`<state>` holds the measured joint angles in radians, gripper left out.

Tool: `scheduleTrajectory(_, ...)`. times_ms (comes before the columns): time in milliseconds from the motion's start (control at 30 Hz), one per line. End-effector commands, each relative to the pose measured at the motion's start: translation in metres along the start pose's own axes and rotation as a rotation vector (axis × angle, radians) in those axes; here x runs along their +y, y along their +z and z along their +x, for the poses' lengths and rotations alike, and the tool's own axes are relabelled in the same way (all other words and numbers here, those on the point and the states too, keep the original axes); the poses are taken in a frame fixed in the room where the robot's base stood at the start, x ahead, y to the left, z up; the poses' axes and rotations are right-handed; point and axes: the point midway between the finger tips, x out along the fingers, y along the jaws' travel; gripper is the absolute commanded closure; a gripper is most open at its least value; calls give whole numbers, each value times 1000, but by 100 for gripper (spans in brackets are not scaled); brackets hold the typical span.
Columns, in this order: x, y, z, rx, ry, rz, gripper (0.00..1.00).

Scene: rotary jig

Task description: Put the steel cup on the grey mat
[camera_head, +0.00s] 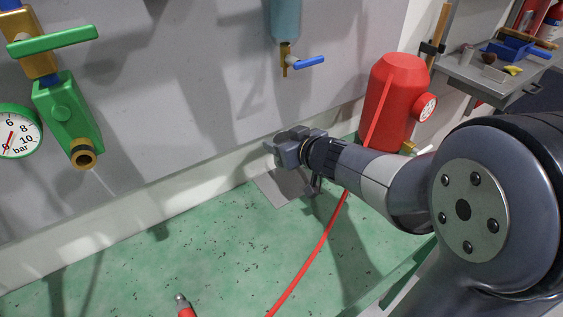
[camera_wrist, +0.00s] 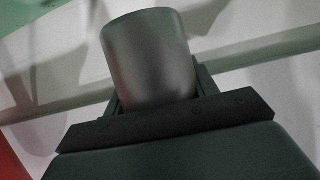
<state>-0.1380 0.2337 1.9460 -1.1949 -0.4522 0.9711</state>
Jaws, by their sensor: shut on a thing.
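My gripper (camera_head: 283,149) is at the end of the arm, near the wall and above the green surface. In the wrist view it is shut on the steel cup (camera_wrist: 150,58), a smooth dark grey metal cylinder with a finger on either side. In the head view the cup is hard to tell apart from the grey gripper. The grey mat (camera_head: 277,190) lies on the green surface by the wall, below my gripper. The arm partly covers the view of the mat's right side. I cannot tell the exact height of the cup above it.
A red tank (camera_head: 393,95) with a gauge stands right of my gripper. A red hose (camera_head: 310,257) runs across the green surface (camera_head: 200,270). A blue-handled valve (camera_head: 303,64) hangs on the wall above. Green surface left of the mat is mostly clear.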

Motion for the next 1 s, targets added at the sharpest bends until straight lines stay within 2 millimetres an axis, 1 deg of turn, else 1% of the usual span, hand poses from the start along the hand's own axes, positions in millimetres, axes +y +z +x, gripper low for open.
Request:
scheduleTrajectory(33,-1,-1,9,0,-3,0,69)
scheduleTrajectory(67,0,8,10,-1,-1,2,69)
scheduleTrajectory(100,0,12,11,-1,0,3,69)
scheduleTrajectory(333,0,23,15,0,0,2,69)
scheduleTrajectory(500,0,49,25,-1,0,1,69)
scheduleTrajectory(600,0,60,30,0,-1,1,69)
scheduleTrajectory(733,0,62,35,2,0,1,69)
scheduleTrajectory(1000,0,61,35,1,0,1,69)
